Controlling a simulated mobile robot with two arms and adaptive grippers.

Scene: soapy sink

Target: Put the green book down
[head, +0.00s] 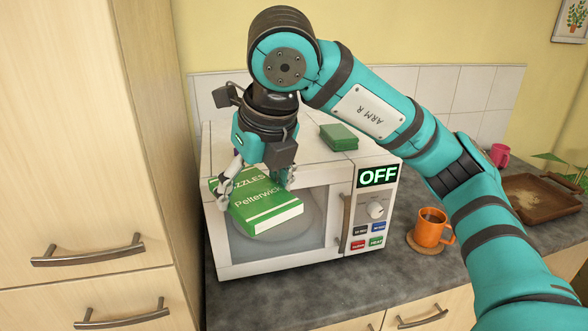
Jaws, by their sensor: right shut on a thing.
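The green book (262,208) has white lettering with "Pelterwick" on its cover. My right gripper (258,180) comes down from above and is shut on the book. The book is tilted and is held in front of the microwave (272,262), covering part of its door window. Part of the book's far end is hidden behind the gripper's fingers. My left gripper is not in view.
A small green block (338,137) lies on top of the microwave. An orange mug (432,228) stands on a round coaster (427,246) on the grey counter. A brown tray (540,198) and a pink cup (499,155) are farther right. A tall cabinet (80,140) borders the left.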

